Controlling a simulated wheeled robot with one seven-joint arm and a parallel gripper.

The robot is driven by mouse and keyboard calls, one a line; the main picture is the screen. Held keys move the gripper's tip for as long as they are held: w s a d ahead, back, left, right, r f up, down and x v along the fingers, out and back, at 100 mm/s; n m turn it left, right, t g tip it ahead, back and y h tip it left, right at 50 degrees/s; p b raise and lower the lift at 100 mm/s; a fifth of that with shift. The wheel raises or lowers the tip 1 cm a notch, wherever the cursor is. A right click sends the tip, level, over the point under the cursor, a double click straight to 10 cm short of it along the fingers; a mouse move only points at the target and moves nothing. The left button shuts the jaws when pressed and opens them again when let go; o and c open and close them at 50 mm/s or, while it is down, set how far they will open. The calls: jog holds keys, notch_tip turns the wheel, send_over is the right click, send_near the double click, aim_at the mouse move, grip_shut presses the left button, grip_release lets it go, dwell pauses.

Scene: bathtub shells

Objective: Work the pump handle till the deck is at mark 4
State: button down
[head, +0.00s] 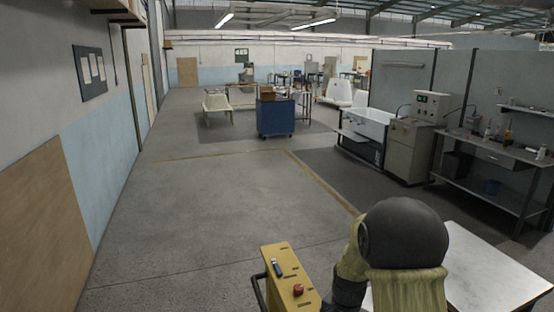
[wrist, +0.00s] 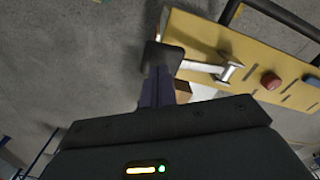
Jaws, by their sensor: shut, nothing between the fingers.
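A yellow panel (head: 291,280) with dark slots, a red button (head: 298,290) and a blue part (head: 277,268) stands at the bottom of the head view. In the wrist view the yellow panel (wrist: 205,32) fills the upper right, with a red knob (wrist: 270,80). A short metal lever (wrist: 205,67) lies across it, possibly the pump handle. My gripper (wrist: 162,58) is shut and empty, its tip overlapping the lever's left end; I cannot tell whether they touch. In the head view my arm hides the gripper. No deck marks are readable.
A black rail (head: 258,290) runs along the panel's left side. A pale-topped table (head: 490,270) is at lower right. The floor ahead and left is clear.

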jog(key=shift+a+f+b, duration=0.25)
jog(key=shift+f+b, duration=0.3)
jog(key=shift+f, duration=0.35)
jog(key=shift+w+f, duration=0.25)
jog(key=shift+f, duration=0.2)
jog(key=shift+a+f+b, duration=0.15)
jog(key=shift+b, duration=0.2)
jog(key=shift+s+f, duration=0.2)
jog(key=shift+d+f+b, duration=0.3)
jog(key=shift+d+b, duration=0.05)
jog(key=shift+d, duration=0.05)
jog(key=shift+a+f+b, duration=0.25)
jog(key=shift+f+b, duration=0.45)
jog(key=shift+f, duration=0.3)
jog(key=shift+w+r+p, duration=0.15)
jog(key=shift+r+p, duration=0.55)
jog(key=shift+r, duration=0.1)
jog(key=shift+a+r+p, duration=0.15)
jog(key=shift+r+p, duration=0.45)
jog(key=shift+r, duration=0.05)
jog(key=r+p, duration=0.2)
jog(key=shift+d+r, duration=0.35)
jog(key=shift+d, duration=0.05)
jog(key=shift+a+r+p, duration=0.15)
jog(key=shift+r+p, duration=0.85)
jog(key=shift+r, duration=0.2)
jog(key=shift+a+r+p, duration=0.1)
jog(key=shift+r+p, duration=0.9)
jog(key=shift+r, duration=0.15)
jog(key=shift+w+f, duration=0.1)
